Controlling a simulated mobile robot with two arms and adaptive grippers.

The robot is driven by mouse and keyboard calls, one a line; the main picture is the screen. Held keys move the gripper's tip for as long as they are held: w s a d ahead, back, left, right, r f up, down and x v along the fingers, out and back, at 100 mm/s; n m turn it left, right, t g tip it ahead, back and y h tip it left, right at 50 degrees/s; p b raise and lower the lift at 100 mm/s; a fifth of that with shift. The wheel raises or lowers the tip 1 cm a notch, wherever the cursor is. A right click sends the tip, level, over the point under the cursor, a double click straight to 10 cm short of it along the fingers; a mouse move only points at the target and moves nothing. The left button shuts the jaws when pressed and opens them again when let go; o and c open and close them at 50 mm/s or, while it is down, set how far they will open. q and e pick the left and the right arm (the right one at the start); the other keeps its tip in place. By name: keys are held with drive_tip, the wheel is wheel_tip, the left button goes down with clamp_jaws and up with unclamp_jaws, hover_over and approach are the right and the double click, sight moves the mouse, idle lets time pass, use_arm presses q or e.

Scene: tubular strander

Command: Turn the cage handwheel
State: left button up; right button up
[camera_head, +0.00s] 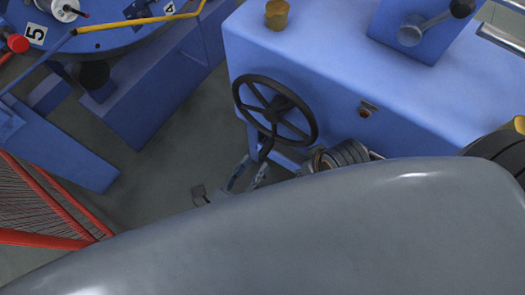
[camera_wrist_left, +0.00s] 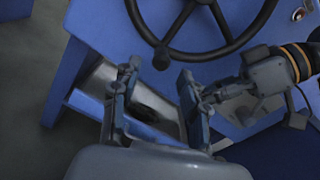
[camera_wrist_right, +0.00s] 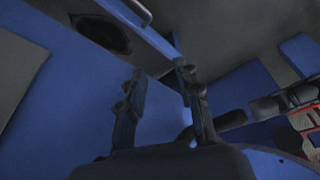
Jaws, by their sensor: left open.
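The cage handwheel (camera_head: 305,133) is a dark, spoked wheel on the side of a blue housing. A grip knob (camera_head: 265,149) sticks out from its lower rim. In the left wrist view the handwheel (camera_wrist_left: 228,42) fills the top, and its knob (camera_wrist_left: 162,59) shows between and just beyond my left fingertips. My left gripper (camera_wrist_left: 160,72) is open; I cannot tell whether it touches the knob. It shows below the wheel in the head view (camera_head: 248,176), partly hidden. My right gripper (camera_wrist_right: 160,84) looks open and empty, facing blue panels.
A blue housing (camera_head: 330,75) carries a lever (camera_head: 430,28) and a red button (camera_head: 366,112). A blue machine with a yellow rod (camera_head: 135,22) stands at the upper left, a red wire guard (camera_head: 40,205) at lower left. My right wrist lies close right of my left gripper. Grey floor shows between.

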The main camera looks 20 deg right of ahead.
use_arm(q)
drive_tip(key=v, duration=0.5)
drive_tip(key=shift+a, duration=0.15)
drive_tip(key=shift+s, duration=0.1)
idle(0.3)
